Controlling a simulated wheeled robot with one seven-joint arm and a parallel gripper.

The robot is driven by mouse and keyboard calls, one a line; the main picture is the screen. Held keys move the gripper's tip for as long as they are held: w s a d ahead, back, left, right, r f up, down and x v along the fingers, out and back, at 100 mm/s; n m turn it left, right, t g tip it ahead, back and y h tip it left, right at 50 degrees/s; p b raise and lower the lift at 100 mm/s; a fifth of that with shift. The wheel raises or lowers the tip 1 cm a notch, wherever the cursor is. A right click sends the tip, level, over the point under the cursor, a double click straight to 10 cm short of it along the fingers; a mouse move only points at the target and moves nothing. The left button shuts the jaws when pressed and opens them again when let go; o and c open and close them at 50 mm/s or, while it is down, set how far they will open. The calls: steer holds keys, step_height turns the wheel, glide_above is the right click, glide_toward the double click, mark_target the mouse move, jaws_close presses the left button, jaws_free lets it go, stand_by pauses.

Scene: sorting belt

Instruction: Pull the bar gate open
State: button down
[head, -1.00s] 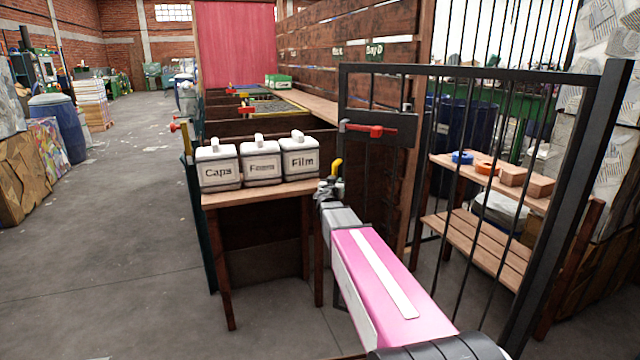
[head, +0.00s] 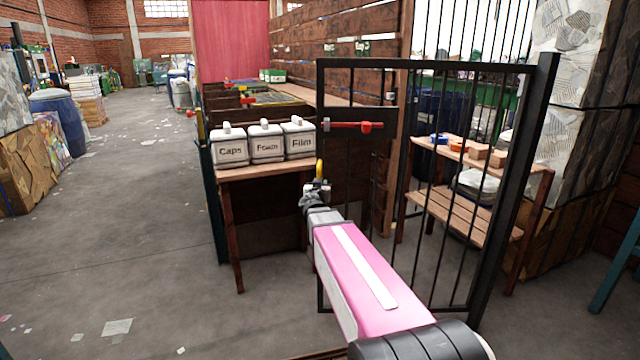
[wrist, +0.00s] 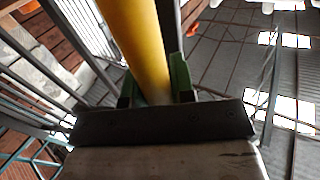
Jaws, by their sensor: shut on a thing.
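The black bar gate (head: 425,66) stands upright at the right in the head view. Its thick post (head: 513,190) is at its right side. A red latch piece (head: 350,126) sits on a dark plate near its left edge. A yellow handle (head: 319,171) stands upright by that edge. My gripper (head: 318,188) is shut on the handle. The wrist view shows the yellow handle (wrist: 135,40) between the green fingers of my gripper (wrist: 154,85). The lower part of the handle is hidden there. Wooden shelving shows through the bars.
Tubs labelled Caps (head: 230,150), Foam (head: 267,146) and Film (head: 299,141) stand on a wooden table (head: 262,172) just left of the gate. A slatted shelf (head: 462,213) stands behind the bars. Open floor (head: 130,240) lies to the left.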

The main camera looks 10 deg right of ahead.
steer(key=v, duration=0.6)
steer(key=shift+s+d, duration=0.2)
steer(key=shift+s, duration=0.2)
steer(key=c, duration=1)
jaws_free()
steer(key=shift+a, duration=0.2)
steer(key=shift+d, duration=0.25)
